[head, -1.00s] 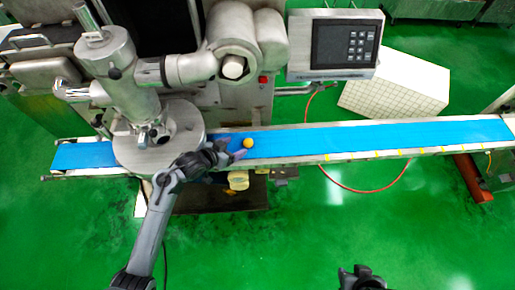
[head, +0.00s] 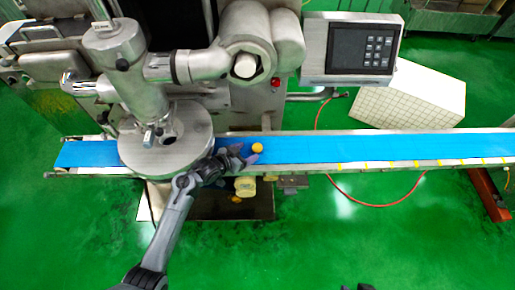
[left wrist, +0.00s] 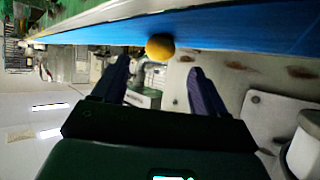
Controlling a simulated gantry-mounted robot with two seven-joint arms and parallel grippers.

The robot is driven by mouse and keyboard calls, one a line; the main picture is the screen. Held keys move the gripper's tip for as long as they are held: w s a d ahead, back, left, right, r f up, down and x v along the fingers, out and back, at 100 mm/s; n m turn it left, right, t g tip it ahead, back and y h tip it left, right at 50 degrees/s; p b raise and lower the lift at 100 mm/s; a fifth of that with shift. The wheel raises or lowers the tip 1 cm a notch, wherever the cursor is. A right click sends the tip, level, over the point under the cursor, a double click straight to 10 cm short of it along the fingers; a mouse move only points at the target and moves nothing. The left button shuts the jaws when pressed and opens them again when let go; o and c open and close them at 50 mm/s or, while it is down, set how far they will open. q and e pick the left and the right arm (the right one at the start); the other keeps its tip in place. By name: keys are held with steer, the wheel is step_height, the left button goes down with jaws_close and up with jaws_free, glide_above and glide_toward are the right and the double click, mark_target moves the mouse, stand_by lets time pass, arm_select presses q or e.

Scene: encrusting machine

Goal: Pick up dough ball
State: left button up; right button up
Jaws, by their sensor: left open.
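A small orange-yellow dough ball (head: 257,148) sits on the blue conveyor belt (head: 360,147), just right of the round metal head of the machine. My left gripper (head: 246,154) is open beside the ball, on its left and near side. In the left wrist view the dough ball (left wrist: 160,47) shows between and just beyond the two open fingertips (left wrist: 158,72), against the blue belt (left wrist: 220,25). Nothing is between the fingers' inner faces. Only a dark bit of my right arm shows at the bottom edge of the head view; its gripper cannot be made out.
The encrusting machine's round metal head (head: 166,140) stands over the belt, close left of my left gripper. A control panel (head: 350,48) hangs behind the belt. A white gridded box (head: 410,95) lies behind it. The belt right of the ball is clear.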

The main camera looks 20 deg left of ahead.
mark_target(255, 148)
arm_select(q)
steer(key=shift+b+x, duration=0.75)
steer(key=shift+x, duration=2.2)
steer(key=c, duration=1.1)
